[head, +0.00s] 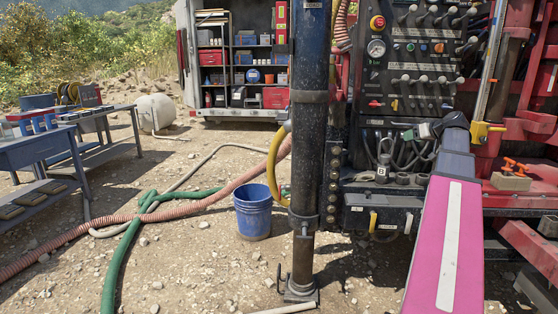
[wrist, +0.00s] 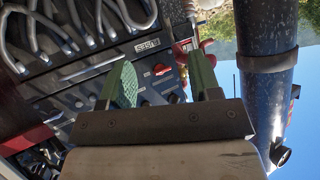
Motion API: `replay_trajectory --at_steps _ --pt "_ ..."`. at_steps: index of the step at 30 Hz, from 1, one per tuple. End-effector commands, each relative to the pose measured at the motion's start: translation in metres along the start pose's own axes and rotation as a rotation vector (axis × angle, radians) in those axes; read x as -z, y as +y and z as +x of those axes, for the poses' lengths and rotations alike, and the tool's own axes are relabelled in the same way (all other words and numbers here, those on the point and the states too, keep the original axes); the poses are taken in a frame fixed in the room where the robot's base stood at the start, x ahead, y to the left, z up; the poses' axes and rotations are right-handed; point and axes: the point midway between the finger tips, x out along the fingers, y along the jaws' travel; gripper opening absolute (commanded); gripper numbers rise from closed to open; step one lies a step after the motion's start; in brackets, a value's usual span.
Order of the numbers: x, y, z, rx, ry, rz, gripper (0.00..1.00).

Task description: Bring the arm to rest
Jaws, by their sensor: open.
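My arm reaches forward from the lower right of the head view, with its pink link in front of the rig's lower right part. My gripper (wrist: 163,84) shows in the wrist view with its two green-padded fingers apart. Nothing is held between them. Behind the fingers is a dark panel (wrist: 145,48) with a red knob and a white label. In the head view the far end of my arm is close in front of the control panel (head: 408,62), and I cannot make out the fingers there.
A thick dark column (head: 308,130) stands left of the panel; it also shows in the wrist view (wrist: 266,70). Cables (wrist: 80,22) loop near the gripper. A blue bucket (head: 253,212), hoses (head: 185,210) and a workbench (head: 40,150) are on the left. Open gravel lies front left.

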Motion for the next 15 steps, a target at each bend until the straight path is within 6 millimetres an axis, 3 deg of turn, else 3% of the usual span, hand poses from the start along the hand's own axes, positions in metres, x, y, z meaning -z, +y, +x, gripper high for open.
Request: replay_trajectory --at_steps 1,6,15 --pt "-0.022 -0.015 0.018 0.009 -0.040 0.023 0.57" --pt "-0.086 -0.053 0.071 0.018 -0.178 0.101 0.57" --pt "-0.199 -0.128 0.138 -0.002 -0.421 0.204 0.57"
